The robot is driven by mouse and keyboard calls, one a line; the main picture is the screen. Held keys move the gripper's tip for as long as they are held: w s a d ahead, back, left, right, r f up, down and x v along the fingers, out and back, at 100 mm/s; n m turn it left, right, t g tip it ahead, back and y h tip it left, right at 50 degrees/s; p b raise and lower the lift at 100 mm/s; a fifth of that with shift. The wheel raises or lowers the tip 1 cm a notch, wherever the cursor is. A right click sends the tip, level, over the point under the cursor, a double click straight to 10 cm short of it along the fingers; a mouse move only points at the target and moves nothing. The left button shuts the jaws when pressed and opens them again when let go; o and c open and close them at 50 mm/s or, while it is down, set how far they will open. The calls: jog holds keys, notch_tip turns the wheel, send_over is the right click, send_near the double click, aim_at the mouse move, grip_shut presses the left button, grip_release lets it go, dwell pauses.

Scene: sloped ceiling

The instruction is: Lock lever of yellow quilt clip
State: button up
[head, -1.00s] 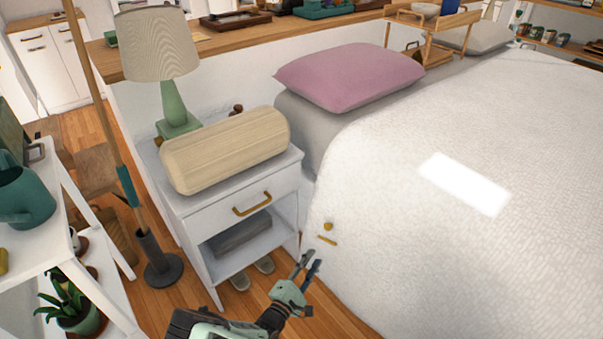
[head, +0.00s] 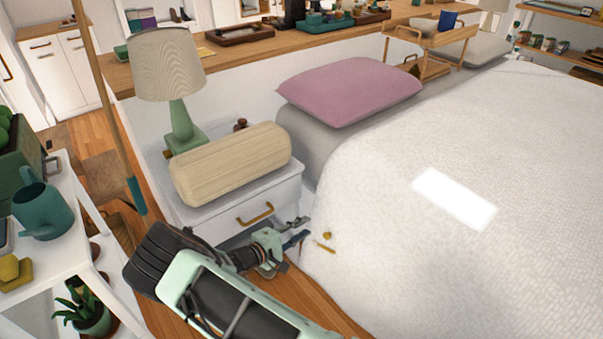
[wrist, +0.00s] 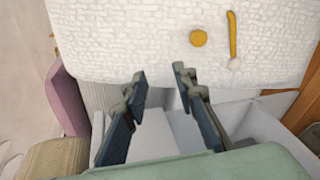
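The yellow quilt clip shows on the white quilt's near side edge as a small round knob (head: 327,236) with a thin lever (head: 324,247) just below it. In the wrist view the round knob (wrist: 198,38) and the lever (wrist: 232,36) stand apart, the lever upright to the right of the knob with a pale tip at its lower end. My gripper (head: 303,229) is just left of the clip in the head view. In the wrist view my gripper (wrist: 160,75) is open and empty, its fingers below and left of the clip, not touching it.
A white nightstand (head: 228,214) with a beige bolster (head: 232,163) and a green lamp (head: 181,125) stands beside the bed, close to my arm. A pink pillow (head: 350,90) lies on the bed. A white shelf (head: 62,240) with a teal watering can is at the left.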

jog(key=w+r+m+g+y+p, duration=0.1)
jog(key=r+m+p, duration=0.1)
jog(key=r, duration=0.6)
jog(key=w+r+m+g+y+p, duration=0.1)
jog(key=w+r+m+p, duration=0.1)
jog(key=r, duration=0.7)
jog(key=shift+w+d+r+p, duration=0.2)
jog(key=shift+w+r+p, duration=0.1)
jog(key=shift+p, duration=0.4)
jog(key=shift+f, duration=0.1)
jog(key=n+t+y+b, duration=0.1)
jog(key=n+t+b, duration=0.7)
jog(key=n+b, duration=0.3)
send_near(322, 247)
jog(key=m, duration=0.1)
jog(key=b+x, duration=0.2)
jog(key=x, duration=0.3)
jog(key=b+x, duration=0.2)
jog(key=x, duration=0.3)
jog(key=shift+w+d+f, duration=0.1)
jog(key=shift+w+f, duration=0.15)
jog(key=shift+w, duration=0.1)
jog(key=shift+c, duration=0.6)
grip_shut()
